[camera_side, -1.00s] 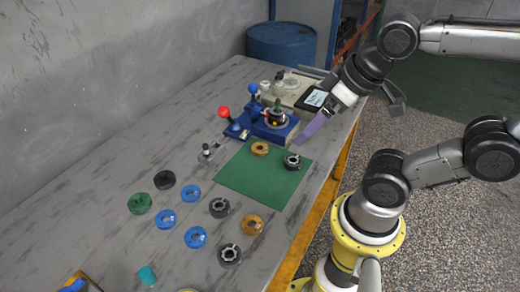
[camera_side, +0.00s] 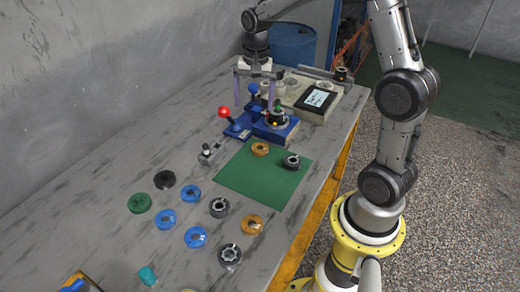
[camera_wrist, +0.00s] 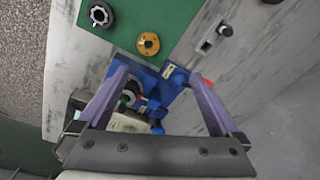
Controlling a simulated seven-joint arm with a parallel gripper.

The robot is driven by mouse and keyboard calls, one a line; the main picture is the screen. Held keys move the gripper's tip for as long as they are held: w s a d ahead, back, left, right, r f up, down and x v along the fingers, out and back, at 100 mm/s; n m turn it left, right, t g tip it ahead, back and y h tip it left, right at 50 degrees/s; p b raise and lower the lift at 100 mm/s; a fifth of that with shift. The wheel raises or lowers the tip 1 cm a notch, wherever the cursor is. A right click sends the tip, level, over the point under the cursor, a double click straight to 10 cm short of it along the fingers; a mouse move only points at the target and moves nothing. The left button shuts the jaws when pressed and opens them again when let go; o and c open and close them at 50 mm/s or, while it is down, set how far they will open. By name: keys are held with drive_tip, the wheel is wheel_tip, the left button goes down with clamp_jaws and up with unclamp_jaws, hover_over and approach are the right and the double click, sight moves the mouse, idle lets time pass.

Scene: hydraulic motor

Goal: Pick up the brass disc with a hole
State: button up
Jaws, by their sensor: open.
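One brass disc with a hole (camera_side: 260,149) lies flat on the green mat (camera_side: 240,180) near its far edge. It also shows in the wrist view (camera_wrist: 148,43), above the space between my fingers. A second brass-coloured disc (camera_side: 251,225) lies on the bare table in front of the mat. My gripper (camera_side: 254,104) is open and empty, fingers pointing down, above and behind the blue fixture. In the wrist view my gripper's (camera_wrist: 158,74) two purple fingers stand wide apart over the blue fixture, clear of the disc.
The blue fixture (camera_side: 275,128) with red-knobbed (camera_side: 225,112) and blue-knobbed levers stands behind the mat. A dark ring (camera_side: 292,161) lies on the mat. Several blue, black and green discs lie at the front left. A device with a screen (camera_side: 317,98) stands at the back right.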

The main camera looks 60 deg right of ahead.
drive_tip(key=g, duration=0.1)
hover_over(260, 143)
drive_tip(key=s+a, duration=0.1)
drive_tip(key=a, duration=0.1)
wheel_tip(260, 143, down, 4)
drive_tip(key=shift+m, duration=0.3)
wheel_tip(260, 143, down, 7)
drive_tip(key=shift+f, duration=3.1)
drive_tip(key=c, duration=1.6)
drive_tip(key=shift+r, duration=0.1)
